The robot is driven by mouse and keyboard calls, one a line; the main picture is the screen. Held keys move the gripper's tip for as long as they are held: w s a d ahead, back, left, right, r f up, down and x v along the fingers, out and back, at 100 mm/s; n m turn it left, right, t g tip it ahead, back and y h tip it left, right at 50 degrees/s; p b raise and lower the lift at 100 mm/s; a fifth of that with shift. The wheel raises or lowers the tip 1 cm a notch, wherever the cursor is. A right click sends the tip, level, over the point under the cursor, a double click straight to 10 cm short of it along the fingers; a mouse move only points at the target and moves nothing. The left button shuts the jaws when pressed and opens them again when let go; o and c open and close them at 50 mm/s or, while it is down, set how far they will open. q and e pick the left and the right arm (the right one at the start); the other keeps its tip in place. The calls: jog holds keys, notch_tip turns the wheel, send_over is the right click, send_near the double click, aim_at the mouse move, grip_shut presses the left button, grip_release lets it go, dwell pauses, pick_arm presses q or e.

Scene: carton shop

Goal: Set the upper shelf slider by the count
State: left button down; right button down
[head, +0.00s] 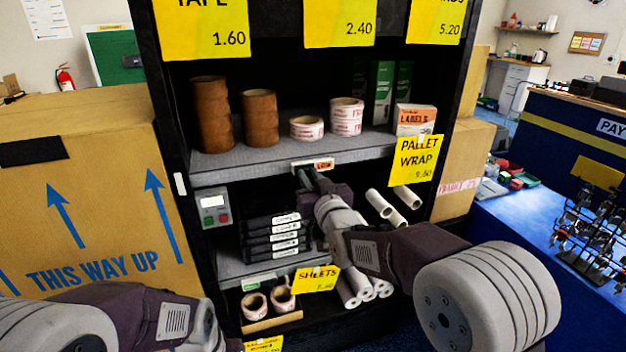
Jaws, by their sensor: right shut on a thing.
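The upper shelf (225,162) has a pale slider strip on its front edge, with a small red-marked label that seems to read LOW (322,165). My right gripper (304,179) is at this slider, just below the label, and is shut on it. The fingertips are small and partly hidden by my wrist. On the shelf stand two stacks of brown tape rolls (212,115), a low and a taller stack of red-printed white rolls (346,116), an orange and white labels box (415,119) and dark green boxes (383,93). My left arm is at the bottom left; its gripper is out of frame.
A grey box with a small display (213,205) hangs at the left post. The lower shelf holds stacked black cases (272,238) and white rolls (380,204). Yellow price cards (416,160) hang in front. A large carton (90,200) stands left, a blue counter (530,225) right.

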jog(key=c, duration=1.4)
grip_release()
jog(key=shift+a, duration=0.1)
jog(key=shift+o, duration=0.5)
jog(key=shift+s+a, duration=0.1)
jog(key=shift+a, duration=0.05)
jog(key=v, duration=0.9)
jog(key=shift+b, duration=0.35)
